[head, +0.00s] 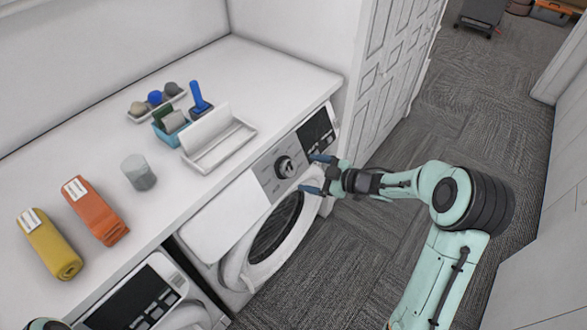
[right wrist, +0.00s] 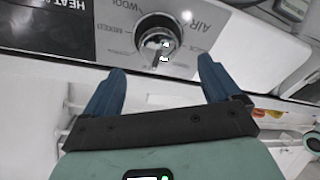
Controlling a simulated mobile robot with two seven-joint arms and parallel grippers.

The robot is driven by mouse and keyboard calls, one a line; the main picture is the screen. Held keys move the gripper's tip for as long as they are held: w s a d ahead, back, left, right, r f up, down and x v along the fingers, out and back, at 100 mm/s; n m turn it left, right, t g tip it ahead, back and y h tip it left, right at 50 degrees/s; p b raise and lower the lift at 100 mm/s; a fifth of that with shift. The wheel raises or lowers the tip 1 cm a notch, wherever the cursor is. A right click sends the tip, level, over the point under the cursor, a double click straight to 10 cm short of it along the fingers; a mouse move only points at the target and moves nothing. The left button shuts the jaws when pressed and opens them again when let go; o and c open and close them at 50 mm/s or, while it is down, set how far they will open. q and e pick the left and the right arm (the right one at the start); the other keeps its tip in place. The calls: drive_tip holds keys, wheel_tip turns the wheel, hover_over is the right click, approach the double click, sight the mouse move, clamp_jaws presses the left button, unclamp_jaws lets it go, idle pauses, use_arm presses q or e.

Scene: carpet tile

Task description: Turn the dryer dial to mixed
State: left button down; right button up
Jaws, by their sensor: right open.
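The dryer dial (head: 285,167) is a round silver knob on the grey control panel of the dryer (head: 236,272). In the right wrist view the dial (right wrist: 157,40) sits just beyond and between my fingertips, with printed labels around it, among them "MIXED" (right wrist: 119,50) at its left, "WOOL" and "AIR". The exact pointer setting is hard to read. My right gripper (head: 316,174) is open in front of the panel, right of the dial; its blue fingers show in the right wrist view (right wrist: 162,75), apart from the dial. My left gripper is not clearly seen.
A white counter (head: 90,150) above the machines holds yellow (head: 50,245) and orange (head: 95,212) rolled towels, a glass (head: 138,172), a white tray (head: 218,140) and a blue caddy (head: 170,128). A second machine (head: 135,300) stands at lower left. Carpet floor (head: 370,250) is open at right.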

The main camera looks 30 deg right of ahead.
sight(292, 169)
drive_tip(key=x, duration=0.7)
drive_tip(key=shift+w, duration=0.2)
drive_tip(key=c, duration=1.1)
